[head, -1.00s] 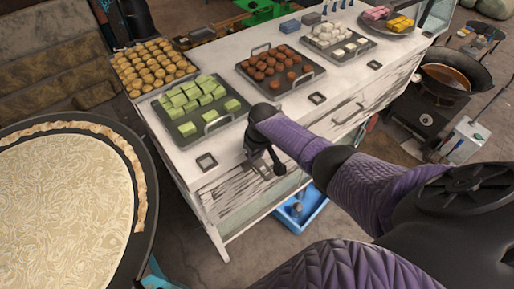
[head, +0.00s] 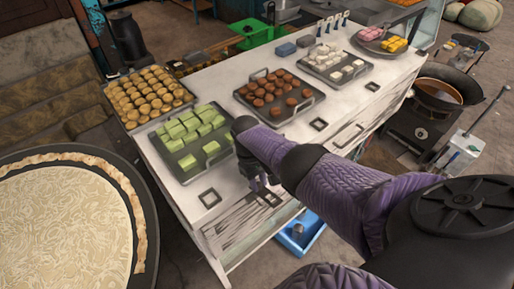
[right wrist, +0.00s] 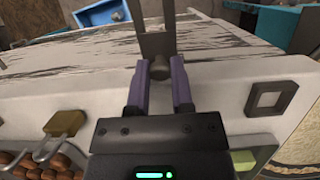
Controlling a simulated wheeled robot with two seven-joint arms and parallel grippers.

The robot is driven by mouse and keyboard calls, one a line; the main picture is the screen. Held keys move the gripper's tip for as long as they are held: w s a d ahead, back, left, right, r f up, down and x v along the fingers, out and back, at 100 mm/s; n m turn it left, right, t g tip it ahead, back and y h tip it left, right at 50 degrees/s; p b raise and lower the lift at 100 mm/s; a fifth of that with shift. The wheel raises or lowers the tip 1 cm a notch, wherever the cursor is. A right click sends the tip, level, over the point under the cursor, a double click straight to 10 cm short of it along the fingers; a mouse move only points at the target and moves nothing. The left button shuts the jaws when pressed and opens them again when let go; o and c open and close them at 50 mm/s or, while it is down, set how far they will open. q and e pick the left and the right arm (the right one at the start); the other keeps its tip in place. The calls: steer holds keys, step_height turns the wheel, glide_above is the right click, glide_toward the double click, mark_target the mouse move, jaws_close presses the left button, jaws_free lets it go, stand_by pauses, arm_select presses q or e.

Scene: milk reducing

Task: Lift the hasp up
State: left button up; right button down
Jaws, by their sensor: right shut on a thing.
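My right gripper (right wrist: 158,85) has its two purple fingers closed on either side of a small dark grey round piece, which I take to be the hasp (right wrist: 158,68). A flat grey metal strip rises from this piece in the right wrist view. In the head view my right gripper (head: 257,184) is at the front edge of the white counter, just right of the tray of green cakes (head: 228,165). My arm and wrist hide much of the hasp in the head view. My left gripper is not in view.
On the white counter (head: 350,100) are trays of brown balls (head: 270,90) and white cubes (head: 335,65). A large round pan (head: 65,225) stands at the left. A blue bin (head: 300,238) lies below the counter. A dark wok (head: 440,90) stands at the right.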

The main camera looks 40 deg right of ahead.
steer(key=shift+c, duration=2.4)
jaws_free()
steer(key=shift+w+r, duration=0.1)
steer(key=shift+r, duration=0.25)
steer(key=p+v, duration=0.2)
steer(key=v, duration=0.7)
